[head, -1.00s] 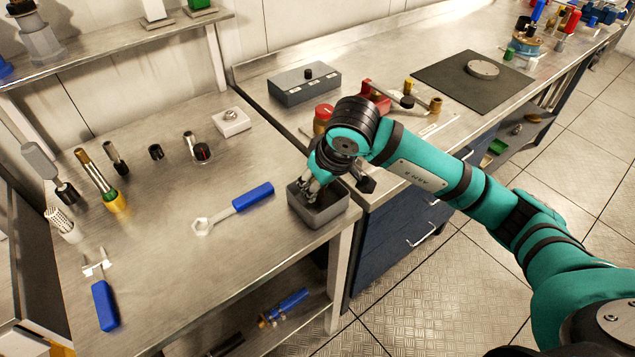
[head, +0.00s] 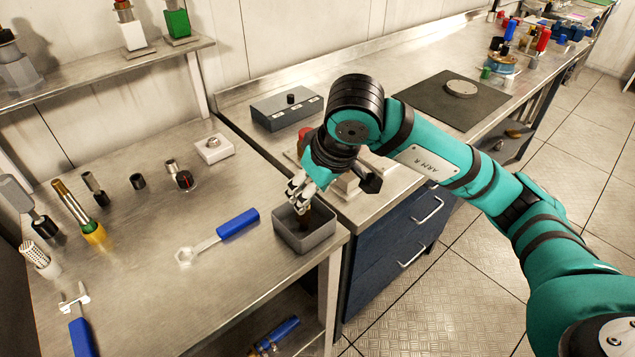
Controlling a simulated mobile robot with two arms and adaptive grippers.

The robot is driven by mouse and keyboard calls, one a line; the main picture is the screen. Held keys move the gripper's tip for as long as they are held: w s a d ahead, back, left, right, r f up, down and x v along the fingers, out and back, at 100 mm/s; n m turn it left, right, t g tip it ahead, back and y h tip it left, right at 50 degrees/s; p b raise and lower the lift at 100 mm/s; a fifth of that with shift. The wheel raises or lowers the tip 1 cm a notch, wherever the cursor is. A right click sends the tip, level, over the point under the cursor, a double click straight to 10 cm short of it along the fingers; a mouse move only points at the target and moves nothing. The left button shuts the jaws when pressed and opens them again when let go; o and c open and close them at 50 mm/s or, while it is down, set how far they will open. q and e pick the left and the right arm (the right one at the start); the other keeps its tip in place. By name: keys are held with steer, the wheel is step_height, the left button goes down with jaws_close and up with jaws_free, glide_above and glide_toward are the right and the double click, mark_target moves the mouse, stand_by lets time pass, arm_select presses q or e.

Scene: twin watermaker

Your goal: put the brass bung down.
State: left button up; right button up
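My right gripper (head: 300,200) points down over the small grey open box (head: 291,241) at the right front corner of the near bench. Its pale fingertips are just above the box or at its rim. A dark brownish piece (head: 316,217), possibly the brass bung, shows beside and below the fingertips, partly within the box. The fingers cover part of it, so I cannot tell whether they grip it or are apart from it. My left gripper is not in view.
A blue-handled wrench (head: 222,234) lies left of the box. A grey control box (head: 286,108) and a dark mat (head: 450,101) are on the adjoining bench.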

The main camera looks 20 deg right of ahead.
steer(key=shift+v, duration=2.1)
